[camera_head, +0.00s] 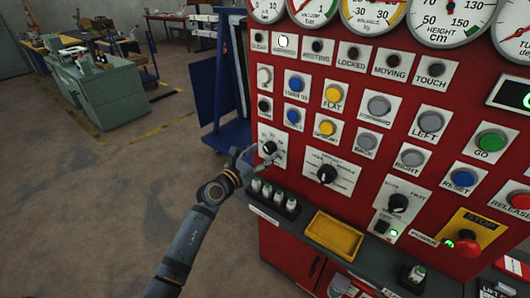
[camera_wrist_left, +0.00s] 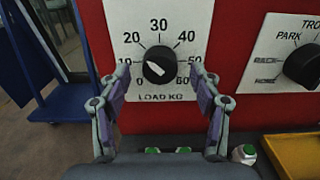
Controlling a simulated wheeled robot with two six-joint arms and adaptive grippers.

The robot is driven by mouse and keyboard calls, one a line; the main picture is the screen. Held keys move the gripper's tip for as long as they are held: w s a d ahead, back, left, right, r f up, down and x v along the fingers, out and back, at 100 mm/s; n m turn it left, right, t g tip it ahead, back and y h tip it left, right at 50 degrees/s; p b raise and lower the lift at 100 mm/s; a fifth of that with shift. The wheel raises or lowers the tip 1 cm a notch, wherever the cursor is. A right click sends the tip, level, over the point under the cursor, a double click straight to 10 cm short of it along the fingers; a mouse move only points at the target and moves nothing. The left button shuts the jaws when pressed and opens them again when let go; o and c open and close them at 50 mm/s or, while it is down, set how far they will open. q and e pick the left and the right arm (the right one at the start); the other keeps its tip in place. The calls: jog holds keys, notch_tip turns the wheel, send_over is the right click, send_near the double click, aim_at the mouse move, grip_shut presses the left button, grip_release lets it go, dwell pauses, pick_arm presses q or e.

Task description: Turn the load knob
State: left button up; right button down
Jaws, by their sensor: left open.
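The load knob (camera_wrist_left: 159,64) is a black round knob with a white mark on a white plate lettered "LOAD KG" and numbered around it. The mark lies on the left part of the knob's face. In the head view the load knob (camera_head: 270,148) is at the lower left of the red panel. My left gripper (camera_head: 254,158) is open just in front of it. In the left wrist view my gripper's fingers (camera_wrist_left: 160,76) stand to the left and right of the knob, with gaps showing on both sides. My right gripper is not in view.
The red panel (camera_head: 350,150) carries several buttons, gauges and another black knob (camera_head: 327,174) to the right. A blue rack (camera_head: 220,90) stands left; open floor lies left of my arm.

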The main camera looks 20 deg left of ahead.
pick_arm(q)
jog(key=shift+x, duration=0.9)
jog(key=c, duration=1.2)
jog(key=shift+o, duration=0.2)
